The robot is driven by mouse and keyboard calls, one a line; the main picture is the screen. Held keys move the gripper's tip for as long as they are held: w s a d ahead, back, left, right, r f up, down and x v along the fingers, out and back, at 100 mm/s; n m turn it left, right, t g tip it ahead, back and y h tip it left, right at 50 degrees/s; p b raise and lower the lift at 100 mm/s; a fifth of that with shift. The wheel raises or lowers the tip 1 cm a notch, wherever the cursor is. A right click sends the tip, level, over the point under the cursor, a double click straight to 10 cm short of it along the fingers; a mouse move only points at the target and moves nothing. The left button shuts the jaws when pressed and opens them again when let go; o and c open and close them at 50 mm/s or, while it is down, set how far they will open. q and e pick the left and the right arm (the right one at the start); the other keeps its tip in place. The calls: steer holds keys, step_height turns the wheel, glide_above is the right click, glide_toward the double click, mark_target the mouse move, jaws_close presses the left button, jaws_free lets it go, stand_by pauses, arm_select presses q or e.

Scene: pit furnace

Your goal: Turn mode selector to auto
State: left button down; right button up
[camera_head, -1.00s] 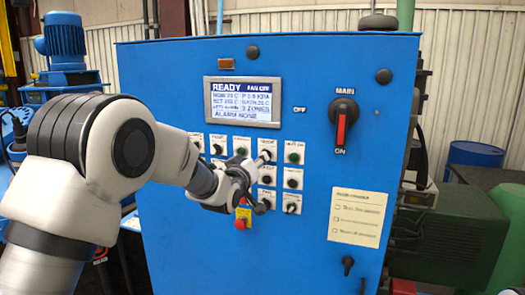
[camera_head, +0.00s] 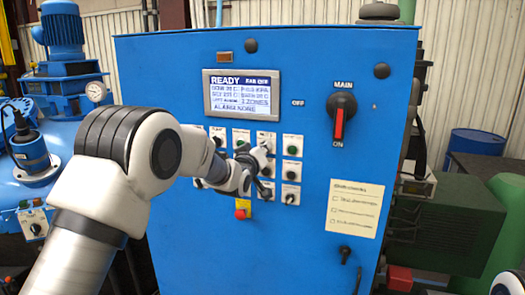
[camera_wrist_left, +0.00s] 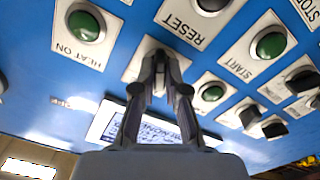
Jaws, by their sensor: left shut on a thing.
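The blue control panel (camera_head: 300,60) stands in front of me with rows of buttons and knobs on white plates. My left gripper (camera_head: 262,155) is at the upper row of these controls. In the left wrist view, my left gripper (camera_wrist_left: 160,72) is shut on a dark selector knob (camera_wrist_left: 160,55) on a white plate (camera_wrist_left: 137,64). The fingers hide most of the knob and its label, so its setting cannot be read. The plate next to it reads RESET (camera_wrist_left: 186,28), and a green HEAT ON button (camera_wrist_left: 85,25) sits on its other side. My right gripper is not in view.
The display (camera_head: 241,95) reads READY. A red-handled MAIN switch (camera_head: 341,115) is at ON. A red emergency button (camera_head: 240,213) on yellow sits below my left gripper.

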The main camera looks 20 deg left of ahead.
arm_select(q)
steer(key=shift+d+f+m+b, duration=0.1)
steer(key=shift+f+m+b, duration=0.05)
steer(key=shift+m+b, duration=2.7)
steer(key=shift+f+m+b, duration=0.1)
steer(key=shift+m+b, duration=2.65)
steer(key=shift+m, duration=0.2)
steer(key=shift+r, duration=0.1)
steer(key=c, duration=1.2)
jaws_free()
steer(key=shift+w, duration=0.1)
